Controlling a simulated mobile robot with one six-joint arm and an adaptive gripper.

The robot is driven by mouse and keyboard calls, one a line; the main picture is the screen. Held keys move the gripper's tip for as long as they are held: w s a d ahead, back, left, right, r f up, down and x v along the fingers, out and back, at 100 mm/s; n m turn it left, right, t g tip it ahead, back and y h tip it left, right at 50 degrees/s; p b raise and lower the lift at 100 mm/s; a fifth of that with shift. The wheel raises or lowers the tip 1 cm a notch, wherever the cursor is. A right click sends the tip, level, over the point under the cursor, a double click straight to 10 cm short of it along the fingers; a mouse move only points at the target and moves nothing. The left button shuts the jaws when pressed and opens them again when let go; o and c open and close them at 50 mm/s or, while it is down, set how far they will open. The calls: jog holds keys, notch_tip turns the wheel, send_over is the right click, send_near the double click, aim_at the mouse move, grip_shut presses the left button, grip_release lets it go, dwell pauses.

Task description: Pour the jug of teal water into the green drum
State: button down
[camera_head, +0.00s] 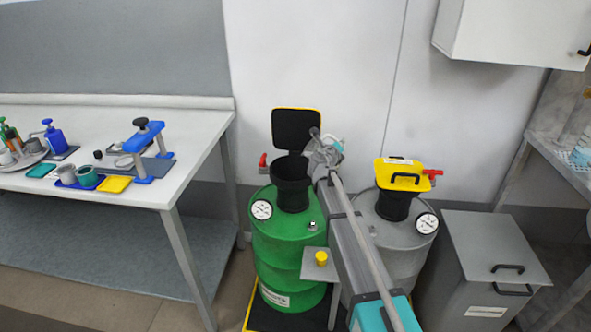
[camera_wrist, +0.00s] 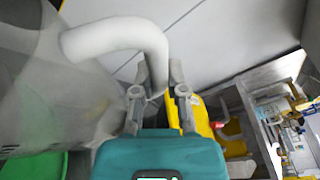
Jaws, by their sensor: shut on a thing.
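The green drum (camera_head: 283,245) stands on the floor between the table and a grey drum. Its black neck (camera_head: 291,184) is open, with the black yellow-edged lid (camera_head: 297,128) raised behind it. My gripper (camera_head: 322,150) is above and just right of this neck. In the wrist view my gripper (camera_wrist: 159,90) is shut on the pale handle of the clear jug (camera_wrist: 45,85). The jug's body fills the left side there, and the green drum (camera_wrist: 35,166) shows below it. In the head view the jug is small and mostly hidden; its tilt and the water are unclear.
The grey drum (camera_head: 385,250) with a yellow lid (camera_head: 405,175) stands close right of the arm. A grey bin (camera_head: 492,250) and a shelf (camera_head: 560,155) are farther right. The left table (camera_head: 120,190) holds bottles, trays and a blue stand (camera_head: 150,150).

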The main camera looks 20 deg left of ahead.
jog(key=shift+w+d+m, duration=0.1)
jog(key=shift+d+m, duration=0.2)
jog(key=shift+m, duration=0.2)
jog(key=shift+w+d+r+m+g+y+p, duration=0.15)
jog(key=shift+d+r+m+g+y+p, duration=0.25)
jog(key=shift+p, duration=0.75)
jog(key=d+f+m+g+y+b, duration=0.1)
jog(key=d+f+m+b, duration=0.1)
jog(key=f+b, duration=0.4)
jog(key=w+d+f+m+g+y+b, duration=0.1)
jog(key=d+f+m+b, duration=0.1)
jog(key=f+b, duration=0.5)
jog(key=shift+w+d+f+m+g+y, duration=0.15)
jog(key=shift+w+f+m+g+y, duration=0.45)
jog(key=shift+f, duration=1.3)
jog(key=shift+s, duration=0.3)
